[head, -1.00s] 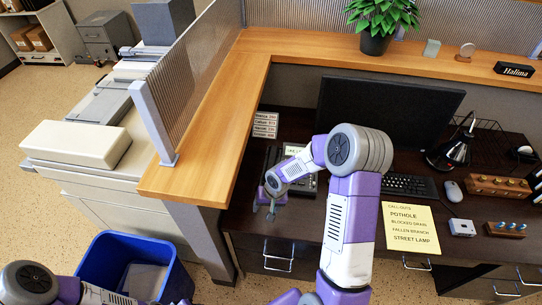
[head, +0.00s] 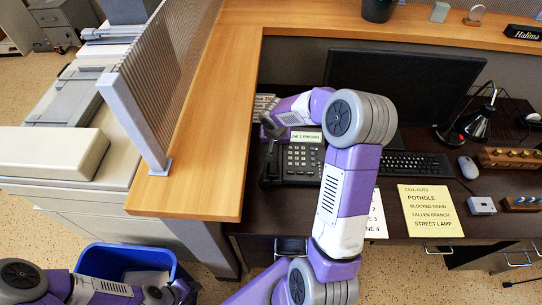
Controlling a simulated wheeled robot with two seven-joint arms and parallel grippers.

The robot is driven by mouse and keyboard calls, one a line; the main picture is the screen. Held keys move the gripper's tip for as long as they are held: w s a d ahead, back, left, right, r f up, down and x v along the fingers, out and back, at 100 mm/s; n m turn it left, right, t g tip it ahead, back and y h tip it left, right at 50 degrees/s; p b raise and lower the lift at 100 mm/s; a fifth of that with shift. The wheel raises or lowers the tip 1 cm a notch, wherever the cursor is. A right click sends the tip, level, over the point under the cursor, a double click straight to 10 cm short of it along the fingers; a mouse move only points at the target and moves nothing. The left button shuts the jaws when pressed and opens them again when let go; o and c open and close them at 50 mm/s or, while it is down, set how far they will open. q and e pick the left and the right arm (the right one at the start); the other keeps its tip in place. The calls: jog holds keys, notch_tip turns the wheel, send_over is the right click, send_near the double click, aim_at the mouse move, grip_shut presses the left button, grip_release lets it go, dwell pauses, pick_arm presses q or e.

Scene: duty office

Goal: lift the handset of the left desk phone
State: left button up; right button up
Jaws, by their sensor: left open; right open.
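A dark desk phone (head: 301,164) with a keypad and a lit screen stands on the desk, left of the monitor. Its black handset (head: 270,170) lies along the phone's left side, seemingly in its cradle. No second phone is in view. My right gripper (head: 268,128) is open at the far end of the handset, partly hiding it; whether it touches is unclear. My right arm crosses the desk and covers the phone's right edge. My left gripper (head: 168,293) is open and empty low at the left, in front of the blue bin.
A wooden ledge (head: 195,150) with a ribbed partition (head: 165,70) borders the desk on the left. The monitor (head: 400,90), keyboard (head: 418,164), mouse (head: 467,167) and yellow call-outs sheet (head: 430,211) lie to the right. A blue bin (head: 100,255) stands on the floor.

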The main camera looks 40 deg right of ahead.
aim_at(274, 151)
jog(key=shift+f, duration=0.75)
jog(key=x, duration=0.3)
jog(key=w+b+x, duration=0.1)
jog(key=x, duration=0.2)
jog(key=shift+w+d+f+b, duration=0.15)
jog(key=shift+w+d+b, duration=0.1)
jog(key=shift+w+b, duration=0.05)
jog(key=shift+c, duration=0.5)
jog(key=shift+s, duration=0.1)
jog(key=c, duration=1.1)
